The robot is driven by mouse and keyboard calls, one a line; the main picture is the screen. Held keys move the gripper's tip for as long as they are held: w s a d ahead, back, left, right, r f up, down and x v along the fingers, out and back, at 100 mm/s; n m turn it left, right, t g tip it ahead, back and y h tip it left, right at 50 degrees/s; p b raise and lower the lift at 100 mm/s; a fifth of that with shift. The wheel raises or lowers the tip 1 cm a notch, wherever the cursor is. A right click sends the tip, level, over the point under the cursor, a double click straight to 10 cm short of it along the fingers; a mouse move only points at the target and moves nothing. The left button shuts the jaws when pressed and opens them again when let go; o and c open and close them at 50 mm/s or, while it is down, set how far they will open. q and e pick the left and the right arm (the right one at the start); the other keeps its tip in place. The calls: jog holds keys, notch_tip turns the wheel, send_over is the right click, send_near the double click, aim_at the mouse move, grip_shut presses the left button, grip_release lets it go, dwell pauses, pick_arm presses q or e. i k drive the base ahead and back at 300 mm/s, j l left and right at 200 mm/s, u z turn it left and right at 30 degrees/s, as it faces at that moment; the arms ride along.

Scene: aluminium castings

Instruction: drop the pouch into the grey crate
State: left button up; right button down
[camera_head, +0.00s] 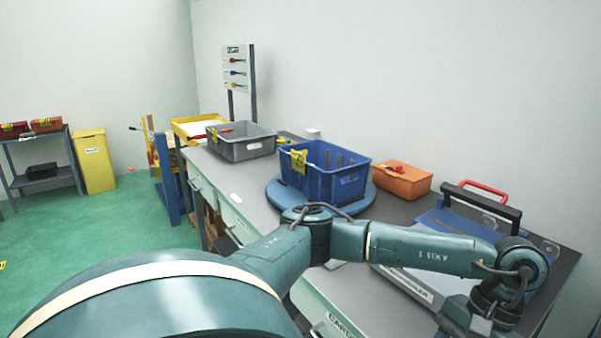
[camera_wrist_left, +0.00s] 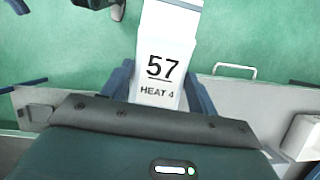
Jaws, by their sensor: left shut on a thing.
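The pouch (camera_wrist_left: 165,50) is white and printed "57 HEAT 4". In the left wrist view, it stands out between the blue fingers of my left gripper (camera_wrist_left: 158,90), which is shut on it. The grey crate (camera_head: 251,151) stands on the bench towards its far left end in the head view. It has a yellow label, and something red shows at its rim. My left arm crosses the foreground to the lower right, far from the crate. The pouch and the fingertips cannot be made out in the head view. My right gripper is in neither view.
A blue crate (camera_head: 325,183) on a round blue turntable (camera_head: 284,196) stands nearer than the grey crate. An orange box (camera_head: 402,184) and a red-handled item (camera_head: 483,190) are further right. A yellow tray (camera_head: 196,121) lies beyond the grey crate.

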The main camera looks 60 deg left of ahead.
aim_at(237, 149)
jog(key=k+u, duration=0.15)
jog(key=u, duration=1.05)
jog(key=i+j+u, duration=0.15)
jog(key=u, duration=0.35)
jog(key=i+j+u, duration=0.25)
jog(key=u, duration=0.25)
jog(key=i+j, duration=0.3)
jog(key=i, duration=0.15)
jog(key=i+j, duration=0.3)
jog(key=i, duration=0.15)
